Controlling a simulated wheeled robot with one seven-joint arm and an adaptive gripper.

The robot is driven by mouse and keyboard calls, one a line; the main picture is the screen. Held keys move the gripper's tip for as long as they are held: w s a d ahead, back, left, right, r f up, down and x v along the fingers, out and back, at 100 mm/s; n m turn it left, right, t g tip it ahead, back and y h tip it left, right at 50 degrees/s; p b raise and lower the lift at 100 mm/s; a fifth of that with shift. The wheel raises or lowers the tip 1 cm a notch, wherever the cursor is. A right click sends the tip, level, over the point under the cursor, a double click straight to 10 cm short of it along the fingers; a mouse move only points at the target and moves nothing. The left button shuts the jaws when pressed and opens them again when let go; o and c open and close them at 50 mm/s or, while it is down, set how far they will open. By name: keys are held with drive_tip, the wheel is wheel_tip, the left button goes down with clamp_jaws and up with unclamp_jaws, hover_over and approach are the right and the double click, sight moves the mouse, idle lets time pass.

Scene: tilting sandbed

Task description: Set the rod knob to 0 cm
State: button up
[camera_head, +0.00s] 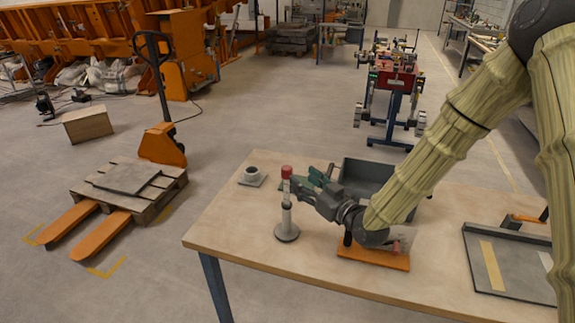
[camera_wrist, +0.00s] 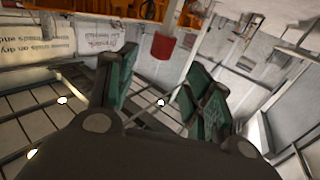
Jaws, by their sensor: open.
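The red rod knob (camera_head: 287,172) sits on top of an upright pale rod (camera_head: 286,212) with a round grey base, near the table's left end. My gripper (camera_head: 304,182) comes in from the right, close beside the knob and the upper rod. Its green-padded fingers are apart. In the wrist view, the red knob (camera_wrist: 163,47) shows beyond and between the two open fingers (camera_wrist: 160,88), with clear space on both sides. I cannot tell whether anything touches the rod. No scale on the rod is readable.
A small grey cup on a square base (camera_head: 252,175) stands behind the rod to the left. A dark bin (camera_head: 362,170) is behind my gripper. An orange board (camera_head: 374,256) lies under my wrist. A grey tray (camera_head: 511,268) is at the right. The table's front-left top (camera_head: 232,240) is clear.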

sight(290, 171)
drive_tip(key=p+x, duration=0.2)
drive_tip(key=x, duration=0.6)
drive_tip(key=shift+w+a+f+p, duration=0.1)
drive_tip(key=shift+w+a+p, duration=0.15)
drive_tip(key=shift+p, duration=0.1)
clamp_jaws()
